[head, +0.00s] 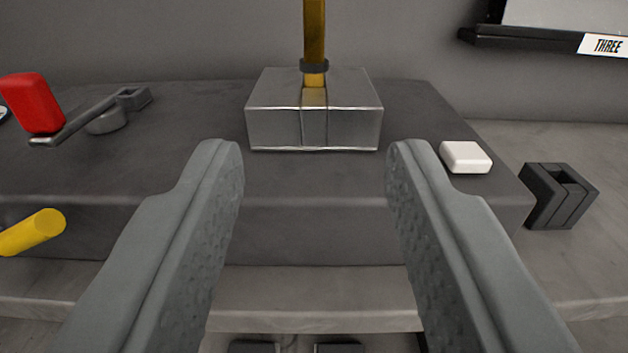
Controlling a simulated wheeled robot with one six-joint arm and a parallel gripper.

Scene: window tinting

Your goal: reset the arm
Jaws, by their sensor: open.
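My gripper (314,160) is open and empty. Its two grey textured fingers reach forward from the bottom of the head view, wide apart. Between and beyond the fingertips, a metal block (270,120) sits on a dark raised slab (310,185). A yellow-brown upright bar (314,30) with a dark collar stands in the block's slot. The fingers do not appear to touch anything.
On the slab's left are a red block (32,103) and a grey lever-like tool (85,120). A yellow cylinder (35,232) is at left. A white block (465,157) and dark bracket (560,195) are right.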

